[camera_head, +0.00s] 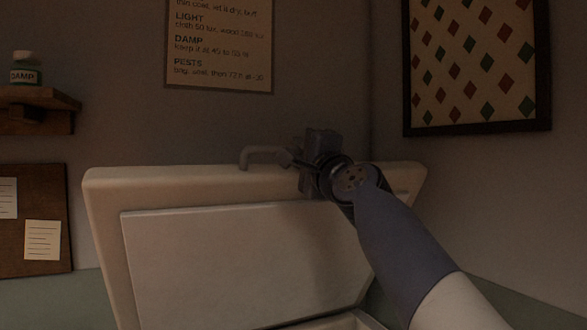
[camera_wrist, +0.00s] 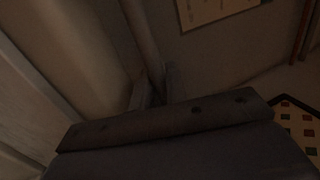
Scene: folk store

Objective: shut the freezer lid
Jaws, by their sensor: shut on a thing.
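The freezer lid (camera_head: 235,255) stands raised and open, its pale inner panel facing me, leaning a little back. A grey bar handle (camera_head: 262,149) sits on its top edge. My gripper (camera_head: 288,159) is at the right part of this handle and is shut on it. In the wrist view the handle (camera_wrist: 142,35) runs down between the two fingers of my gripper (camera_wrist: 157,90), and the pale lid (camera_wrist: 35,85) fills the left side. A small part of the freezer's rim (camera_head: 350,321) shows at the bottom; the rest of the freezer is out of view.
A wooden shelf (camera_head: 35,108) with a small jar (camera_head: 26,68) is on the wall at left, above a pinboard (camera_head: 45,200). A printed notice (camera_head: 218,45) and a framed diamond-pattern piece (camera_head: 478,65) hang behind. The wall is close behind the lid.

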